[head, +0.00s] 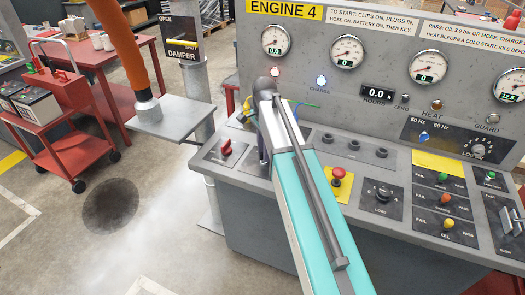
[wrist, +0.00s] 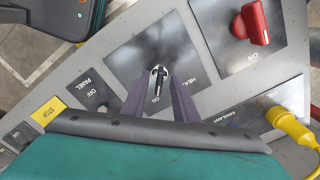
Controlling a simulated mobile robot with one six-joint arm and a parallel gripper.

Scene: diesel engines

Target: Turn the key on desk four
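The key (wrist: 159,79) is a small dark upright piece in a round silver switch, on a black plate marked ON and HEAT in the wrist view. My gripper (wrist: 159,82) has its two purple fingers on either side of the key. The fingers stand apart, with the silver switch showing between them. Whether either finger touches the key is too small to tell. The desk (head: 300,215) carries the sign ENGINE 4 (head: 284,10) in the head view.
A red knob (wrist: 252,22) stands close by the key plate. A yellow plug (wrist: 290,125) with its cable sits to the right, near a COOLANT label. A red button (head: 338,173) sticks up on the desk. A red trolley (head: 75,150) stands on the left.

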